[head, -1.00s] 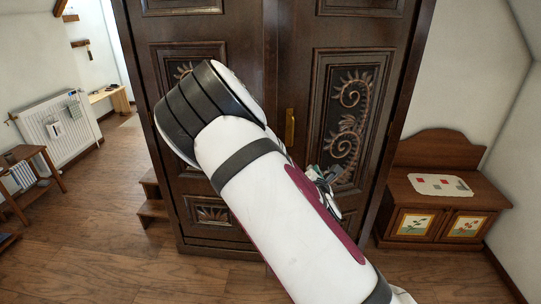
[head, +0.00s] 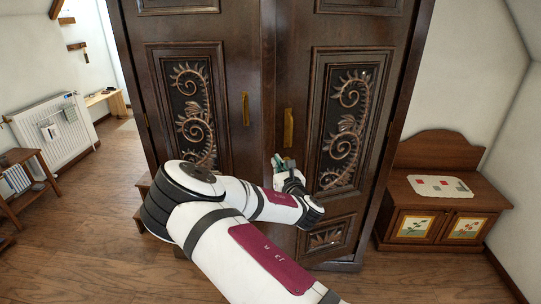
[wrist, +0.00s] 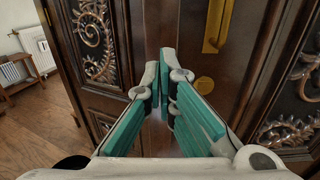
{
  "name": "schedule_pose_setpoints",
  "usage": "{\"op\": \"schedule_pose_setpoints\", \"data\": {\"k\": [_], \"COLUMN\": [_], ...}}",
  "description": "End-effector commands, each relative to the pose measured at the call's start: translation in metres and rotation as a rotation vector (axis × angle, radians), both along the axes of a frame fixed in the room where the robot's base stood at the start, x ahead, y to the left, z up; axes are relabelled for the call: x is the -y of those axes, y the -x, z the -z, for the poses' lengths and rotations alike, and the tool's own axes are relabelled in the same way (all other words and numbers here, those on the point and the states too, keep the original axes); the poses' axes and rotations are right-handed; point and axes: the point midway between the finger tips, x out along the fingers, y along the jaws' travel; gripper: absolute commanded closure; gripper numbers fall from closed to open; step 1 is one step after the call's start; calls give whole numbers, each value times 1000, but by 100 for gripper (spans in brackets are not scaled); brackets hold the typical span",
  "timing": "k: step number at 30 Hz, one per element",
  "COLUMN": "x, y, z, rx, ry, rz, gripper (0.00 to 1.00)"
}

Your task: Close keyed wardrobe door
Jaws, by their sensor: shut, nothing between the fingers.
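The dark wooden wardrobe has two carved doors. The left door (head: 160,80) has a brass handle (head: 245,108), and the right door (head: 290,70) has its own brass handle (head: 288,128). In the wrist view a brass handle (wrist: 217,25) and a round brass lock plate (wrist: 204,84) are on the right door. My gripper (head: 281,162) is shut and empty, with teal finger pads, below the right handle near the seam between the doors. In the wrist view the fingertips (wrist: 162,62) point at the wood left of the lock plate. Contact and the door's exact opening are unclear.
A low wooden bench cabinet (head: 445,195) stands right of the wardrobe against the wall. A white radiator (head: 50,130) and a small wooden shelf table (head: 22,180) are at the left. Wood floor (head: 85,225) is clear on the left.

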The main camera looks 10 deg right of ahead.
Motion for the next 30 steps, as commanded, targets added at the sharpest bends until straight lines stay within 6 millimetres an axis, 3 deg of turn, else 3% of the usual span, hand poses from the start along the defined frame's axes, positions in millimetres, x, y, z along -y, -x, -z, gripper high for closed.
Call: {"op": "schedule_pose_setpoints", "data": {"k": [6, 12, 30], "x": [-3, -4, -6], "y": [-40, -61, -67], "z": [0, 0, 1], "rx": [1, 0, -1], "ry": [-2, -3, -1], "rz": [0, 1, 18], "gripper": [100, 100, 100]}}
